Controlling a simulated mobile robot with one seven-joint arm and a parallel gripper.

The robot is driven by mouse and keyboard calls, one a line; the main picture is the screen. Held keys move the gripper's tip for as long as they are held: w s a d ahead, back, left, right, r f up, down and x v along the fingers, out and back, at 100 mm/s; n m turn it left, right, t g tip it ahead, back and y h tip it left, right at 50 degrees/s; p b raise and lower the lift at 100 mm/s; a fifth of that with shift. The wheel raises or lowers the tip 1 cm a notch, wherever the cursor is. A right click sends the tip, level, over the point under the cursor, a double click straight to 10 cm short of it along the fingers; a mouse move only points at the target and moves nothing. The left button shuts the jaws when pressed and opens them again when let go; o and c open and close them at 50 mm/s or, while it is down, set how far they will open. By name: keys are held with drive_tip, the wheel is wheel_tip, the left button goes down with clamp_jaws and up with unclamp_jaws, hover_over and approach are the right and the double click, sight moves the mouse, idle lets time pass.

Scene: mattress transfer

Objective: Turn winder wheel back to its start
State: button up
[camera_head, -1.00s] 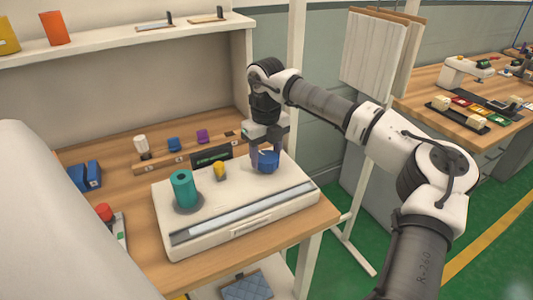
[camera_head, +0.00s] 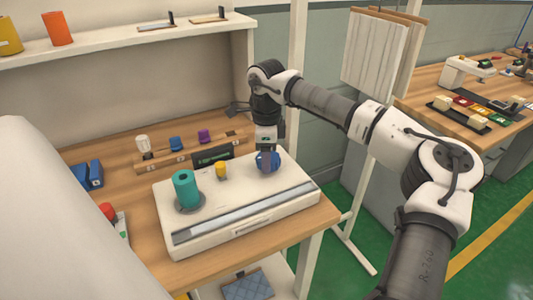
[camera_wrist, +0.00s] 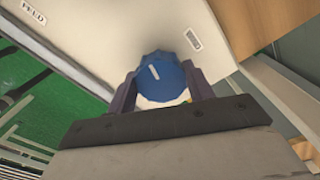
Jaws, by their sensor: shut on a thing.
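The blue winder wheel (camera_head: 267,161) sits on the right part of the white winder machine (camera_head: 240,226). It has a fluted edge and a pale pointer mark on top in the wrist view (camera_wrist: 160,77). My gripper (camera_head: 267,154) points down over the wheel. In the wrist view my gripper (camera_wrist: 160,88) has one finger on each side of the wheel and is shut on it. A teal spool (camera_head: 185,188) stands upright on the left of the machine, and a small yellow knob (camera_head: 221,169) stands between the two.
A wooden rack (camera_head: 180,158) with small coloured pieces stands behind the machine. A red-topped button box (camera_head: 112,215) and blue blocks (camera_head: 87,176) lie to the left. A white post (camera_head: 297,90) rises close behind my arm.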

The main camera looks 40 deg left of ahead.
drive_tip(key=n, duration=0.5)
drive_tip(key=shift+r+n, duration=0.1)
drive_tip(key=shift+n, duration=0.2)
drive_tip(key=n, duration=0.4)
drive_tip(key=shift+s+d+n+p, duration=0.1)
drive_tip(key=shift+d+n+p, duration=0.05)
drive_tip(key=shift+n+p, duration=0.2)
drive_tip(key=n, duration=0.5)
drive_tip(key=shift+d, duration=0.1)
drive_tip(key=shift+d+n+p, duration=0.1)
drive_tip(key=shift+n+p, duration=0.3)
drive_tip(key=shift+n, duration=2.35)
drive_tip(key=o, duration=1)
drive_tip(key=shift+c, duration=0.2)
wheel_tip(320, 180, up, 14)
drive_tip(key=b, duration=0.1)
drive_tip(key=shift+b, duration=0.4)
